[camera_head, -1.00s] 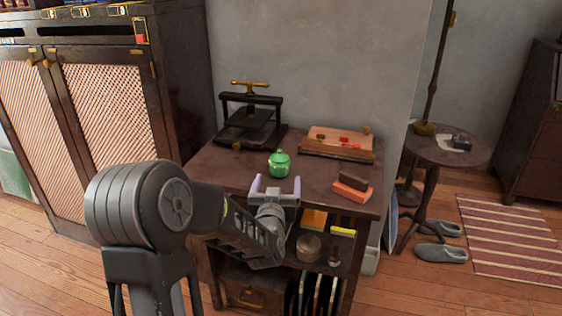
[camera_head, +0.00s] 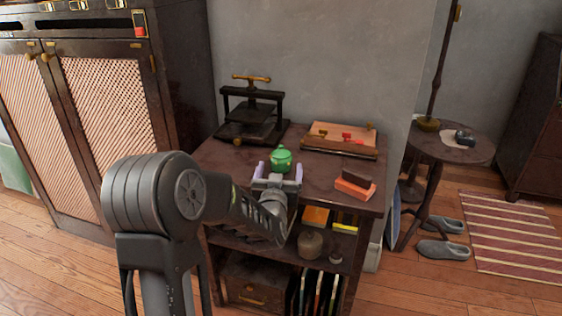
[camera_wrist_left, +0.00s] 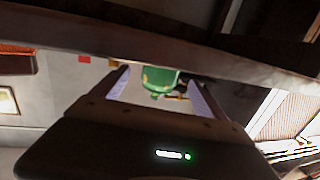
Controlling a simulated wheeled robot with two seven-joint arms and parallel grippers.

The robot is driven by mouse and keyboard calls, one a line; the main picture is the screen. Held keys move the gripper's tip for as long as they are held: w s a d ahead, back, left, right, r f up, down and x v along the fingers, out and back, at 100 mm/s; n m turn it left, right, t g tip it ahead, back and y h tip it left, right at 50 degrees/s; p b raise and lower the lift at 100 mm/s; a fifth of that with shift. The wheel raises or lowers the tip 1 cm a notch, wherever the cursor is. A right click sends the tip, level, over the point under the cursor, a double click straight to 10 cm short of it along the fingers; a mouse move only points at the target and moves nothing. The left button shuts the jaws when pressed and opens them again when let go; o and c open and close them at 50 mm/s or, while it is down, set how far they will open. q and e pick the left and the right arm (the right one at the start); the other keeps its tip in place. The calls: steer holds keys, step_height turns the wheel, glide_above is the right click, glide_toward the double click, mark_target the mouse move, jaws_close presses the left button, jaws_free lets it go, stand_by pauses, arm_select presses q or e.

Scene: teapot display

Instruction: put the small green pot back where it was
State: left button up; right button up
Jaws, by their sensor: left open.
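The small green pot (camera_head: 281,159) with its lid stands upright on the dark wooden table (camera_head: 225,165), near the middle of its top. My left gripper (camera_head: 279,172) is open at the table's front edge, its two pale fingers pointing at the pot. In the head view the pot shows just beyond the fingertips. In the left wrist view the green pot (camera_wrist_left: 159,79) shows between the open fingers (camera_wrist_left: 158,88), partly cut off by a dark edge across the picture. I cannot tell if the fingers touch it. My right gripper is not in view.
A black press (camera_head: 251,115) stands at the back left of the table and a wooden board (camera_head: 340,139) at the back right. Orange and dark blocks (camera_head: 355,186) lie at the right front. The lower shelf holds a round jar (camera_head: 310,244).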

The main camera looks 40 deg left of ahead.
mark_target(281, 160)
arm_select(q)
steer(key=x, duration=0.5)
steer(key=shift+a, duration=0.15)
steer(key=shift+c, duration=0.3)
steer(key=shift+r, duration=0.1)
steer(key=c, duration=1.8)
steer(key=shift+o, duration=0.2)
step_height(281, 160, up, 10)
steer(key=shift+p, duration=1)
